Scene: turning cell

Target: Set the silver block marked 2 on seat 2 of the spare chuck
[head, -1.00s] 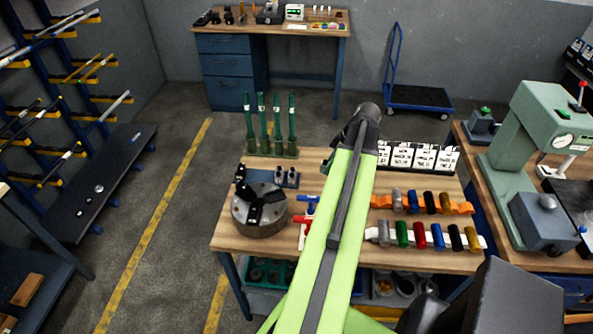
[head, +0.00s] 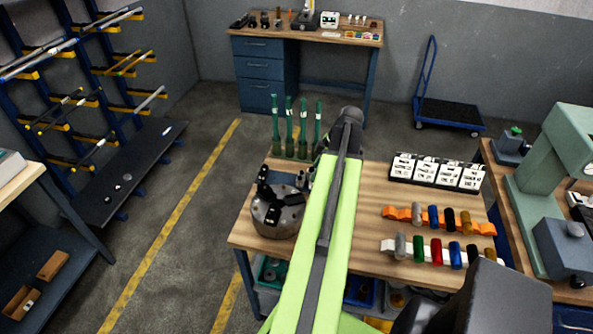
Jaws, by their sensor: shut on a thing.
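The spare chuck (head: 290,222) is a grey round body with black jaw pieces on top, standing at the left end of the wooden bench. Its seat numbers are too small to read. My green arm crosses the bench just right of the chuck, its dark end joint above the bench's back edge. My gripper is hidden behind the arm, so its jaws and anything in them do not show. I cannot make out a silver block marked 2. Small grey pieces (head: 300,180) stand behind the chuck, partly covered by the arm; no marks are readable.
Tall green posts (head: 289,130) stand at the bench's back left, close behind the chuck. White marked cards (head: 438,171) and two racks of coloured cylinders (head: 437,250) are on the right. Bare wood (head: 376,210) lies between arm and racks. A green machine (head: 540,190) stands farther right.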

